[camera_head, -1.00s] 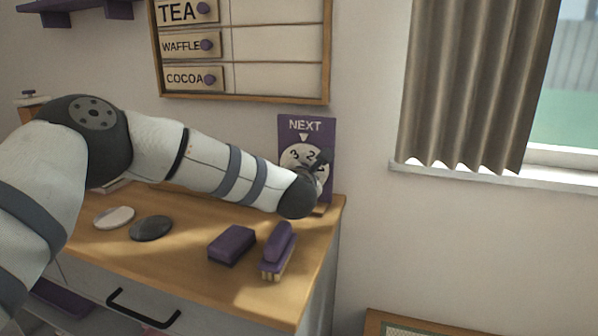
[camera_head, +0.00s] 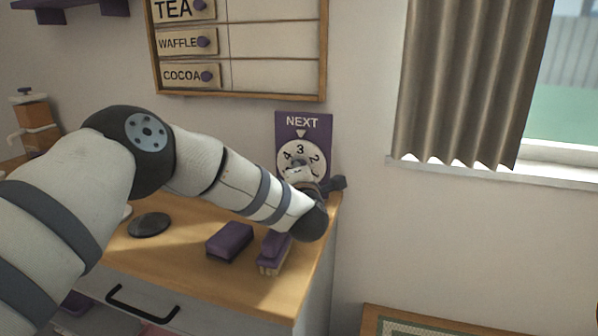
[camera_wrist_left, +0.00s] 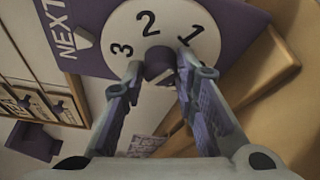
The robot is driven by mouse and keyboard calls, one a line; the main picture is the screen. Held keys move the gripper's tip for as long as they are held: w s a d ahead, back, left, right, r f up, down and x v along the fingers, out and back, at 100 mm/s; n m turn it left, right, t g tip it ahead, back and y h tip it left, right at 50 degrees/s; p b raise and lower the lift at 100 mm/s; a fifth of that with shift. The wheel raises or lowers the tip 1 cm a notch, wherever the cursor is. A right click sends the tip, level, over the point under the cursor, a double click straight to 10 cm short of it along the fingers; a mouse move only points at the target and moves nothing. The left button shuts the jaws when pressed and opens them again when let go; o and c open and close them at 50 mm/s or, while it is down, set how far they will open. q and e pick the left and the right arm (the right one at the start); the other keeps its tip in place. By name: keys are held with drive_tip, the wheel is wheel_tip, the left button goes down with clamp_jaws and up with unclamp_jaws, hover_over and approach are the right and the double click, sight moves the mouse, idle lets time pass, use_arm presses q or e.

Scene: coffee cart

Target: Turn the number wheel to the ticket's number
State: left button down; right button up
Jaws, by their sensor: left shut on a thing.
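The number wheel (camera_head: 290,172) is a white disc on a purple panel (camera_head: 284,128) marked NEXT, upright at the wall. The 3 stands under the panel's white pointer, with 4 to its left and 2 to its right. In the left wrist view the wheel (camera_wrist_left: 172,18) shows 3, 2 and 1, with 3 beside the pointer. My left gripper (camera_wrist_left: 165,72) is shut on the wheel's dark knob (camera_wrist_left: 159,62), a finger on each side. In the head view the gripper (camera_head: 308,178) covers the wheel's lower part. I cannot make out the ticket. My right gripper is not in view.
A purple block (camera_head: 230,241) and a purple-topped brush (camera_head: 273,251) lie on the wooden counter (camera_head: 190,262) below my left forearm, near a dark disc (camera_head: 149,225). A menu board (camera_head: 270,75) hangs above. The counter ends just right of the panel.

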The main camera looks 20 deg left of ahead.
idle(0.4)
use_arm(q)
drive_tip(key=c, duration=1.3)
unclamp_jaws()
drive_tip(key=shift+s, duration=0.1)
drive_tip(key=v, duration=1.2)
